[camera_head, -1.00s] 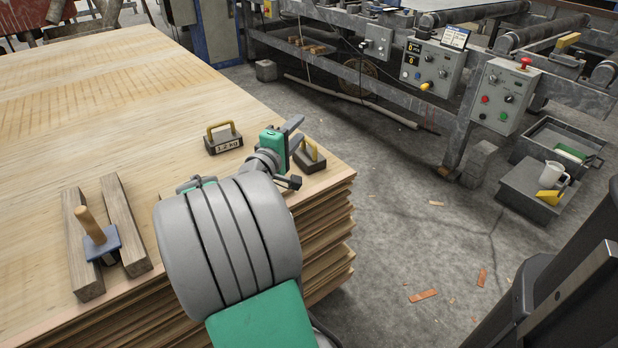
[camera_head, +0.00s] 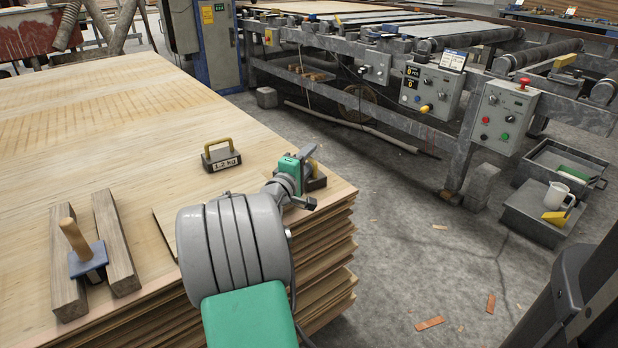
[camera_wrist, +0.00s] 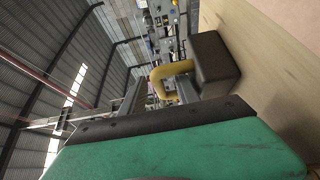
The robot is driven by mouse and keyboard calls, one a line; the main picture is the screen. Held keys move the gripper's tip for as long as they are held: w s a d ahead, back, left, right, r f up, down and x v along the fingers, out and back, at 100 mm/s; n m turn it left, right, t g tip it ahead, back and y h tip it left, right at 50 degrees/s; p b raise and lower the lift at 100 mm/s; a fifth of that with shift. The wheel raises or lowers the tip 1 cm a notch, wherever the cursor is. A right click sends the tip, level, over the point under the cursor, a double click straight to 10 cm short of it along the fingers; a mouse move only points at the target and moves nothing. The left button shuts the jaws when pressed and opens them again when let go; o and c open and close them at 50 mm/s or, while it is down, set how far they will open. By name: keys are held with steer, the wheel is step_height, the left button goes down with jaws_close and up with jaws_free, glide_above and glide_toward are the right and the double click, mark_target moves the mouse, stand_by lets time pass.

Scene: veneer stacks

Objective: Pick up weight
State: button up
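A dark weight (camera_head: 316,184) with a yellow handle sits near the stack's right corner, partly hidden behind my gripper (camera_head: 310,178). In the wrist view the weight (camera_wrist: 214,64) is close, with its yellow handle (camera_wrist: 170,70) in front of my gripper (camera_wrist: 160,90). The two fingers are apart, so my gripper is open. A second weight (camera_head: 221,158), labelled 1.2 kg with a yellow handle, stands to the left on the veneer stack (camera_head: 110,130), clear of my gripper.
Two wooden bars (camera_head: 117,245) with a blue-based, wooden-handled tool (camera_head: 88,258) between them lie at the stack's left front. A machine with control boxes (camera_head: 503,115) stands behind. Grey crates with a white mug (camera_head: 557,196) are at right. The floor between is mostly open.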

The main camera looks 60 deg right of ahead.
jaws_close()
stand_by(1.3)
steer(key=shift+r, duration=0.1)
